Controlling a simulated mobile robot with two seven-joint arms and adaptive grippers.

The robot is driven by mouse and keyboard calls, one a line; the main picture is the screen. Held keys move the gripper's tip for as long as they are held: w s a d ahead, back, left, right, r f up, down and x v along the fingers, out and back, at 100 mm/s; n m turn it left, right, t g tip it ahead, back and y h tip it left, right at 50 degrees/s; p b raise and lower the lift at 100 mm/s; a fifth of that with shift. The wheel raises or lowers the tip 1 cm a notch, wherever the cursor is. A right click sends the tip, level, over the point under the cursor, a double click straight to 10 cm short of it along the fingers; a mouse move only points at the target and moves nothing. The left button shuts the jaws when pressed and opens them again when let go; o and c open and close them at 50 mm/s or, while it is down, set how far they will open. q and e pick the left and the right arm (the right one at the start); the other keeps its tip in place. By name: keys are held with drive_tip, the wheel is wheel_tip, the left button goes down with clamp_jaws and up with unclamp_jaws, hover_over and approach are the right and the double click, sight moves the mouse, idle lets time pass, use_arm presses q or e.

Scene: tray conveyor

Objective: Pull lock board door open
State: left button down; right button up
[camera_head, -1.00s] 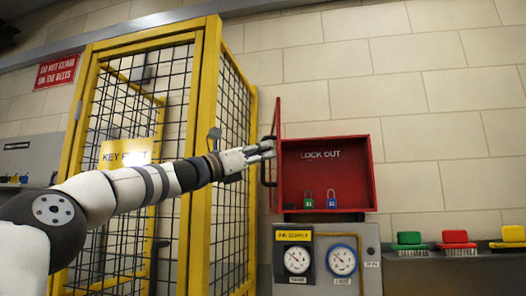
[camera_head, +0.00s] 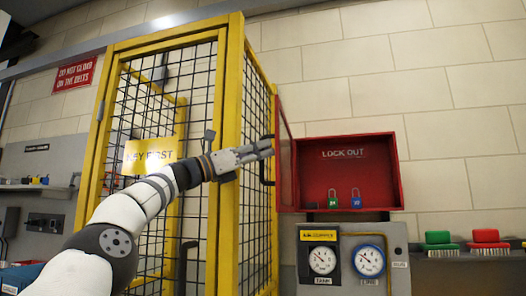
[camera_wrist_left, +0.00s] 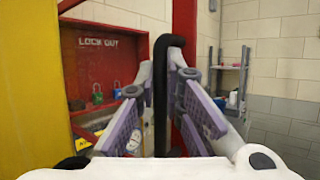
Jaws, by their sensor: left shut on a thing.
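The red lock board (camera_head: 348,172), with "LOCK OUT" on its back wall, hangs on the wall with its front open. Its door (camera_head: 287,165) stands swung out at the left side, seen at a steep angle. My left gripper (camera_head: 268,150) is at the door's black handle. In the left wrist view, its grey-purple fingers (camera_wrist_left: 163,108) are on either side of the upright black handle (camera_wrist_left: 161,85) and closed on it. A green padlock (camera_head: 332,199) and a blue padlock (camera_head: 356,199) stand inside the board. My right gripper is out of view.
A yellow mesh cage (camera_head: 235,110) stands close to the left of the door, behind my left arm. A gauge panel (camera_head: 398,262) is below the board. Brushes (camera_head: 440,240) sit on a shelf at the right.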

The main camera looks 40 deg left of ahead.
use_arm(q)
drive_tip(key=shift+s+a+r, duration=0.1)
drive_tip(key=shift+s+r, duration=0.4)
drive_tip(key=shift+r, duration=0.3)
drive_tip(key=c, duration=2)
unclamp_jaws()
drive_tip(key=shift+w, duration=0.1)
drive_tip(key=shift+o, duration=0.2)
drive_tip(key=shift+w, duration=0.1)
drive_tip(key=shift+a+f, duration=0.1)
drive_tip(key=f+v, duration=0.1)
drive_tip(key=v, duration=1)
drive_tip(key=shift+f, duration=0.35)
drive_tip(key=shift+a, duration=0.1)
